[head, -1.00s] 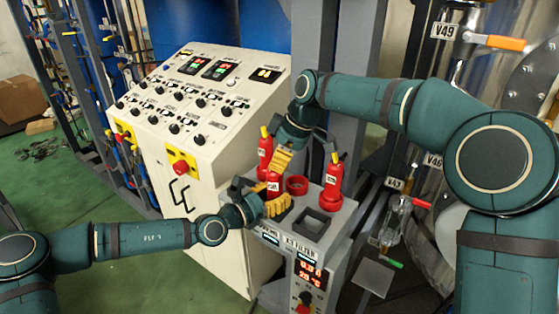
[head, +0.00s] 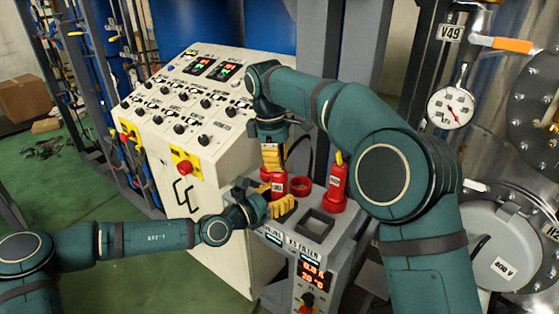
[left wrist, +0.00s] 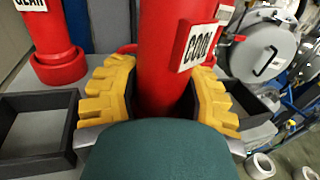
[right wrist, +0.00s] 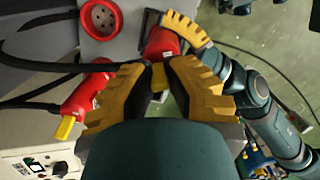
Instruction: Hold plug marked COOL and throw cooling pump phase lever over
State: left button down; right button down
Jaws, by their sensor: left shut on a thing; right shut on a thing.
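The red plug marked COOL (head: 278,184) stands upright on the grey filter unit; its label also shows in the left wrist view (left wrist: 199,47). My left gripper (head: 280,206) is shut around its body, with yellow fingers on both sides (left wrist: 165,95). My right gripper (head: 272,166) comes from above and covers the plug's top. In the right wrist view, the yellow phase lever (right wrist: 158,73) is between my right fingertips, above the red body (right wrist: 161,45). The lever's full position is hidden by the fingers.
A second red plug (head: 337,186) with a yellow tip stands to the right. An empty red socket (head: 301,185) and a black square frame (head: 315,223) sit nearby. Dark cables run close to the plugs. The white control console (head: 215,130) stands behind left.

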jog(key=shift+a+f+h, duration=0.1)
jog(key=shift+f+h, duration=0.05)
jog(key=shift+h, duration=0.45)
jog(key=shift+g, duration=0.3)
jog(key=c, duration=0.9)
grip_release()
jog(key=shift+c, duration=0.2)
pick_arm(q)
jog(key=shift+c, duration=1.8)
grip_release()
pick_arm(e)
jog(key=shift+a, duration=0.1)
